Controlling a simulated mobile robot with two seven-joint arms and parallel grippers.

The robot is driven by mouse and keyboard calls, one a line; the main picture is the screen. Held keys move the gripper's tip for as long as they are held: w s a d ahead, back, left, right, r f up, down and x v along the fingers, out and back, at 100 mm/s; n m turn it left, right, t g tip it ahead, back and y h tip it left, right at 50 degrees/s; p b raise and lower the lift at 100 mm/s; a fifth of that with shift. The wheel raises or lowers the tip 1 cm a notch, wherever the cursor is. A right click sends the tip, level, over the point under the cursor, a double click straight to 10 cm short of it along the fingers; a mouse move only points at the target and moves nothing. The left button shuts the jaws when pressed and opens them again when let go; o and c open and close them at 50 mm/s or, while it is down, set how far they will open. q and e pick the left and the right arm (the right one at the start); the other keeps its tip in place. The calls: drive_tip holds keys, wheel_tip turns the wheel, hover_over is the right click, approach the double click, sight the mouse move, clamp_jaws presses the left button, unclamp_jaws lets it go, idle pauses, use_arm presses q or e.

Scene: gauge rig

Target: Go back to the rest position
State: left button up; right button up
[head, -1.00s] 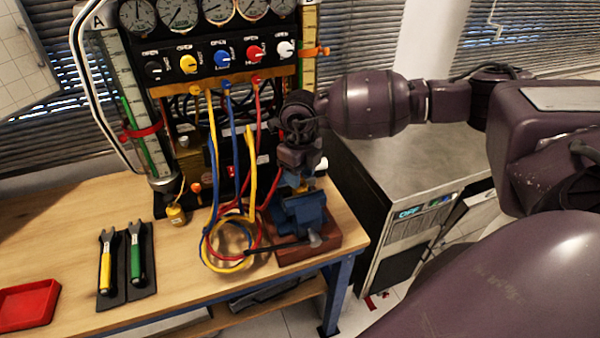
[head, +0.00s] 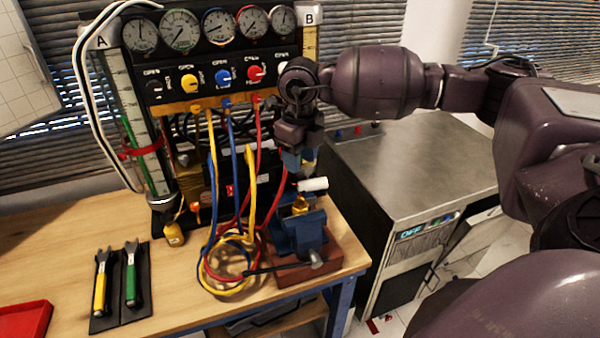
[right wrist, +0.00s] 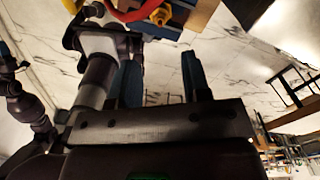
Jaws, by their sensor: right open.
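My right gripper (head: 291,162) is in the head view, in front of the gauge rig's right side and above the blue vise (head: 299,236). It also shows in the right wrist view (right wrist: 163,82), where its two blue fingers stand apart with nothing between them. A brass fitting (head: 300,205) sits upright at the vise, below the gripper and apart from it. A white cylinder (head: 313,184) shows just under the gripper; I cannot tell what it is fixed to. My left gripper is in neither view.
The gauge panel (head: 195,80) with several knobs stands behind my right gripper. Yellow, blue and red hoses (head: 228,265) loop left of the vise. Two wrenches lie on a black mat (head: 117,312), near a red tray (head: 22,322). A metal cabinet (head: 410,170) stands right of the bench.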

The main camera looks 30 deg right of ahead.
drive_tip(key=shift+r, duration=0.45)
